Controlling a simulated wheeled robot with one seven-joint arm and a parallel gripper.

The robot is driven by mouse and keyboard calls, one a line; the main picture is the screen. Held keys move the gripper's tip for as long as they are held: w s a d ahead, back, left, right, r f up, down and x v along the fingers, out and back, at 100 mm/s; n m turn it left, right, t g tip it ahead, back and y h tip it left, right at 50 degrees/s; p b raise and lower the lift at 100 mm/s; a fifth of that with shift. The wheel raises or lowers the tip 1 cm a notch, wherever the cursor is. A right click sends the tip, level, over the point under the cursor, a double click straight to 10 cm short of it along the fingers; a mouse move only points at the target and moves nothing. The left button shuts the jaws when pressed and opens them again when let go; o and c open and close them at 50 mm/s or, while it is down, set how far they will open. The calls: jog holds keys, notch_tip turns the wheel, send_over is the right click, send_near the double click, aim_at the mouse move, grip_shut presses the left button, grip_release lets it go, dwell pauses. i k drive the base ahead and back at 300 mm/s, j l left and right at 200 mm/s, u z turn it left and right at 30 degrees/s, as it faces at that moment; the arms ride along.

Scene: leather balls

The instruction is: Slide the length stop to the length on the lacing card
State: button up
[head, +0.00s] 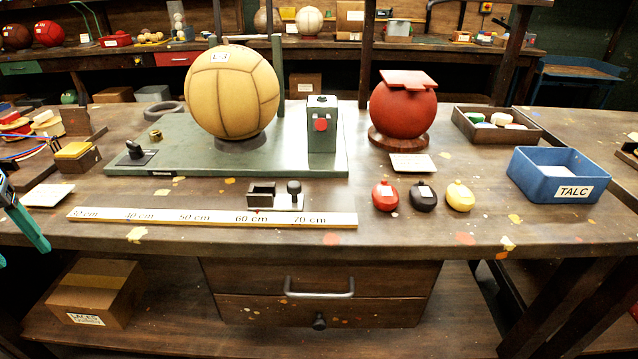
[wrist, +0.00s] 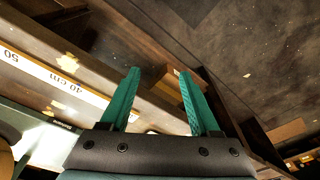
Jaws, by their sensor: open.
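The length stop (head: 289,203) is a pale metal plate with a black block and a dark round knob. It sits at the back edge of the white ruler (head: 130,214), a little right of the 60 cm mark. The ruler also shows in the wrist view (wrist: 40,75), with its 40 and 50 cm marks. No card is clearly marked as the lacing card; one white card (head: 47,195) lies at left near coloured laces, its writing too small to read. My gripper (wrist: 160,74) is open and empty, beyond the ruler's low end; its teal finger shows at the head view's left edge.
A green base (head: 205,160) with a tan ball (head: 232,92) stands behind the ruler. Red, black and yellow small balls (head: 422,197) sit right of it, with a blue talc box (head: 555,178) farther right. A drawer handle (head: 319,288) sticks out below the bench edge.

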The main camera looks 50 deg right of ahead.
aim_at(261, 197)
jog(key=i+j+z, duration=0.1)
jog(key=z, duration=0.35)
jog(key=j+z, duration=0.1)
jog(key=z, duration=0.35)
